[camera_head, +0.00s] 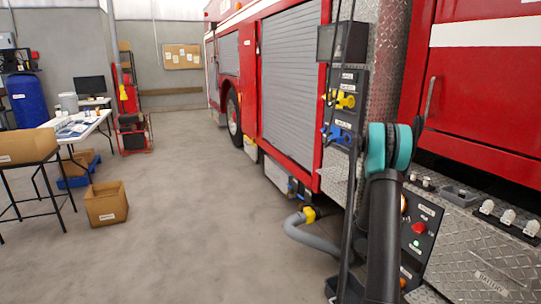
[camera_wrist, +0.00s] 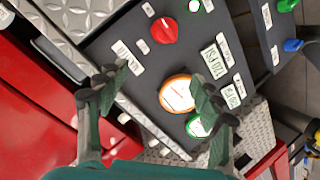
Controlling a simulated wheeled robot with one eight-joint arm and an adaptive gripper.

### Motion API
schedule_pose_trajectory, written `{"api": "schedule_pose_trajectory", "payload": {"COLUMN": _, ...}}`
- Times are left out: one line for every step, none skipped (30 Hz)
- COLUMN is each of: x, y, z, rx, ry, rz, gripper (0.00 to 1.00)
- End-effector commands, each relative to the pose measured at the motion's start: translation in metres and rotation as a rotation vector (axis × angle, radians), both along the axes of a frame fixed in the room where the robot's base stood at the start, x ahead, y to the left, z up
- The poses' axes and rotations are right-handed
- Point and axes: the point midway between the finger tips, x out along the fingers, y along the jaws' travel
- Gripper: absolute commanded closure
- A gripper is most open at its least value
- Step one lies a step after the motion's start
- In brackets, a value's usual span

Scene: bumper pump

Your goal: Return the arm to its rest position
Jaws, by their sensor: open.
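My gripper (camera_wrist: 157,82) shows in the wrist view with its two dark fingers spread apart and nothing between them. Beyond the fingertips is the black pump panel (camera_wrist: 135,45), with a red knob (camera_wrist: 164,30), an orange-rimmed gauge (camera_wrist: 177,93) and a green round part (camera_wrist: 198,127). One finger overlaps the gauge's edge; whether it touches cannot be told. In the head view my dark arm rises with a teal joint in front of the truck's side, near the pump panel (camera_head: 421,228). My gripper is hidden there.
The red fire truck (camera_head: 290,60) fills the right side. A grey hose (camera_head: 312,240) hangs from it beside my arm. Yellow and blue valves (camera_head: 345,100) sit on an upper panel. A cardboard box (camera_head: 106,204) and a white table (camera_head: 75,128) stand left. The middle floor is clear.

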Motion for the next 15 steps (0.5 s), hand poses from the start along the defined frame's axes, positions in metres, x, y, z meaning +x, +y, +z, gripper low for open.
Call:
{"api": "schedule_pose_trajectory", "payload": {"x": -0.007, "y": 0.013, "z": 0.011, "rx": 0.031, "ry": 0.009, "rz": 0.009, "gripper": 0.34}}
{"api": "schedule_pose_trajectory", "payload": {"x": -0.011, "y": 0.020, "z": 0.016, "rx": 0.051, "ry": 0.015, "rz": 0.015, "gripper": 0.34}}
{"api": "schedule_pose_trajectory", "payload": {"x": -0.016, "y": 0.029, "z": 0.022, "rx": 0.077, "ry": 0.024, "rz": 0.020, "gripper": 0.34}}
{"api": "schedule_pose_trajectory", "payload": {"x": -0.021, "y": 0.036, "z": 0.026, "rx": 0.095, "ry": 0.031, "rz": 0.026, "gripper": 0.34}}
{"api": "schedule_pose_trajectory", "payload": {"x": -0.025, "y": 0.044, "z": 0.030, "rx": 0.116, "ry": 0.037, "rz": 0.032, "gripper": 0.34}}
{"api": "schedule_pose_trajectory", "payload": {"x": -0.032, "y": 0.054, "z": 0.035, "rx": 0.141, "ry": 0.047, "rz": 0.041, "gripper": 0.34}}
{"api": "schedule_pose_trajectory", "payload": {"x": -0.037, "y": 0.061, "z": 0.039, "rx": 0.161, "ry": 0.054, "rz": 0.048, "gripper": 0.34}}
{"api": "schedule_pose_trajectory", "payload": {"x": -0.042, "y": 0.069, "z": 0.042, "rx": 0.180, "ry": 0.062, "rz": 0.054, "gripper": 0.34}}
{"api": "schedule_pose_trajectory", "payload": {"x": -0.050, "y": 0.079, "z": 0.046, "rx": 0.205, "ry": 0.072, "rz": 0.064, "gripper": 0.34}}
{"api": "schedule_pose_trajectory", "payload": {"x": -0.055, "y": 0.087, "z": 0.049, "rx": 0.225, "ry": 0.079, "rz": 0.071, "gripper": 0.34}}
{"api": "schedule_pose_trajectory", "payload": {"x": -0.062, "y": 0.095, "z": 0.052, "rx": 0.245, "ry": 0.087, "rz": 0.080, "gripper": 0.34}}
{"api": "schedule_pose_trajectory", "payload": {"x": -0.070, "y": 0.105, "z": 0.055, "rx": 0.271, "ry": 0.098, "rz": 0.090, "gripper": 0.34}}
{"api": "schedule_pose_trajectory", "payload": {"x": -0.077, "y": 0.113, "z": 0.058, "rx": 0.290, "ry": 0.105, "rz": 0.098, "gripper": 0.34}}
{"api": "schedule_pose_trajectory", "payload": {"x": -0.084, "y": 0.121, "z": 0.060, "rx": 0.309, "ry": 0.113, "rz": 0.107, "gripper": 0.34}}
{"api": "schedule_pose_trajectory", "payload": {"x": -0.093, "y": 0.132, "z": 0.063, "rx": 0.336, "ry": 0.124, "rz": 0.120, "gripper": 0.34}}
